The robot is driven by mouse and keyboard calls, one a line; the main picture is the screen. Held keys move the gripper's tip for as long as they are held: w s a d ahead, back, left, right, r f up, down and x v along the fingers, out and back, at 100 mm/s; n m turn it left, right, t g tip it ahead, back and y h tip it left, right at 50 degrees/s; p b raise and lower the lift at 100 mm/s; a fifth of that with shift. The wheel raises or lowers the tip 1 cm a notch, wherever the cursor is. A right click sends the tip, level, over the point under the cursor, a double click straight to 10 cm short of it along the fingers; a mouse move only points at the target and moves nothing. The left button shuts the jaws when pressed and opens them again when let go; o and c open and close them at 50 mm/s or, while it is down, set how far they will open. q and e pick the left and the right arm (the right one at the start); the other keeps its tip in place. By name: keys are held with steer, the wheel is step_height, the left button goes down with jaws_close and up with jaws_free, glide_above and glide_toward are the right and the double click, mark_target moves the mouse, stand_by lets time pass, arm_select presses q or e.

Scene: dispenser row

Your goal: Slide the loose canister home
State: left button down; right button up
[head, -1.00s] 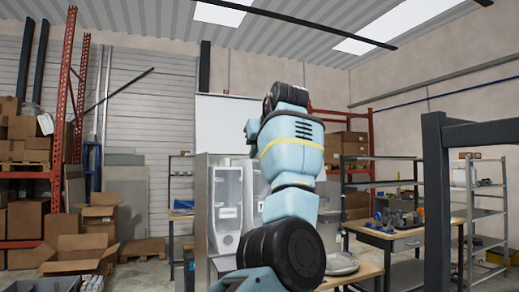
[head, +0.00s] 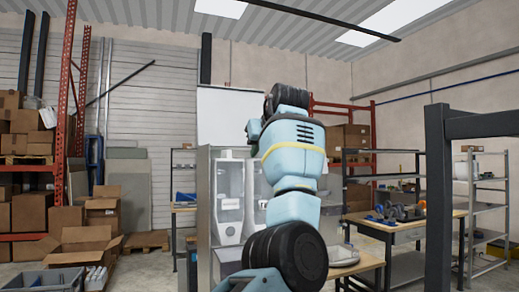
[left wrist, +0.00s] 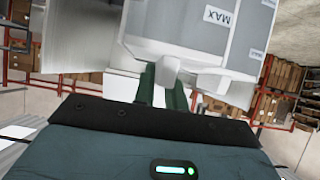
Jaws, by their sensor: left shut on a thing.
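A dispenser row stands ahead in the head view, with a pale grey side panel (head: 203,205). A clear canister with a white label and a white spout (head: 229,200) stands in it at the left. A second canister (head: 256,190) beside it is partly covered by my left arm. In the left wrist view my left gripper (left wrist: 163,84) has its dark green fingers shut on the white lower part of a canister (left wrist: 240,35) marked MAX. My arm hides this grip in the head view, so I cannot tell how far in the canister sits. My right gripper is not in view.
A workbench (head: 375,232) with tools stands to the right. A dark post frame (head: 437,200) rises in the right foreground. Open cardboard boxes (head: 85,250) and a grey bin (head: 45,281) are on the left. Floor shows between the boxes and the dispenser row.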

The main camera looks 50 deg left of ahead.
arm_select(q)
steer(key=c, duration=1.4)
jaws_free()
steer(key=shift+o, duration=0.2)
steer(key=v, duration=0.7)
steer(key=shift+d+r, duration=0.2)
steer(key=shift+d, duration=0.15)
steer(key=shift+s, duration=0.1)
